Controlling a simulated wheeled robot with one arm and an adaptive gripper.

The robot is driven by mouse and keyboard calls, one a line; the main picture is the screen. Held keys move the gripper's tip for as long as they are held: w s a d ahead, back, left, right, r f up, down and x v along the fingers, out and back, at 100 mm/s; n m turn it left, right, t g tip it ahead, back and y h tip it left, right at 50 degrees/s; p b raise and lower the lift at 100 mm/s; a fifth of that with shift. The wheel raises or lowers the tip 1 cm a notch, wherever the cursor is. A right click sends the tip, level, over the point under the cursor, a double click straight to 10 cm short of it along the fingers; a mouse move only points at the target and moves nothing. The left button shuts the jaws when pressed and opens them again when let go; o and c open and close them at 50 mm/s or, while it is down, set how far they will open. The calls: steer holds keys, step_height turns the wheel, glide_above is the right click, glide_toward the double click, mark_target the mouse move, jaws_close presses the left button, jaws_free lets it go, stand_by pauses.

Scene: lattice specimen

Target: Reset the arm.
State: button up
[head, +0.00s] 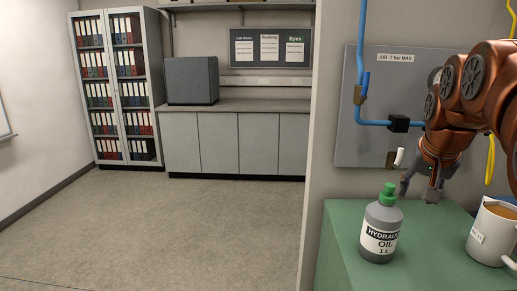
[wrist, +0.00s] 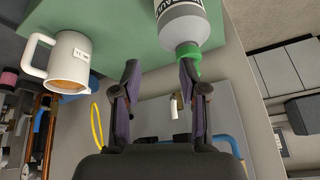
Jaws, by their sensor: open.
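My gripper (head: 418,192) is at the end of my copper-coloured arm, over the back part of the green bench top (head: 338,232). Its jaws are open and nothing is between them. The wrist view shows the two fingers (wrist: 158,72) spread apart. A grey hydraulic oil bottle (head: 378,248) with a green cap stands upright on the bench, left of and nearer than the gripper. In the wrist view the bottle (wrist: 184,28) is beyond the right fingertip, which overlaps its cap in the picture. I cannot tell whether they touch.
A white mug (head: 490,236) with brown liquid stands at the bench's right, also in the wrist view (wrist: 66,62). Behind the bench, a grey wall panel (head: 350,140) carries a blue pipe (head: 360,60) and a yellow hose (head: 490,160). Open floor (head: 190,225) lies left.

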steer(key=s+a+f+n+g+p, duration=0.2)
steer(key=s+a+f, duration=0.3)
steer(key=s, duration=0.4)
steer(key=s+a+f+n+g+y+p, duration=0.1)
steer(key=s+a+f, duration=0.4)
steer(key=s, duration=0.5)
steer(key=s+a+f+n+g+p, duration=0.3)
steer(key=s+f, duration=0.4)
steer(key=s, duration=0.3)
steer(key=shift+s+a+f+g+y, duration=0.25)
steer(key=shift+a+g+y, duration=0.2)
steer(key=shift+a, duration=0.55)
steer(key=shift+w, duration=0.1)
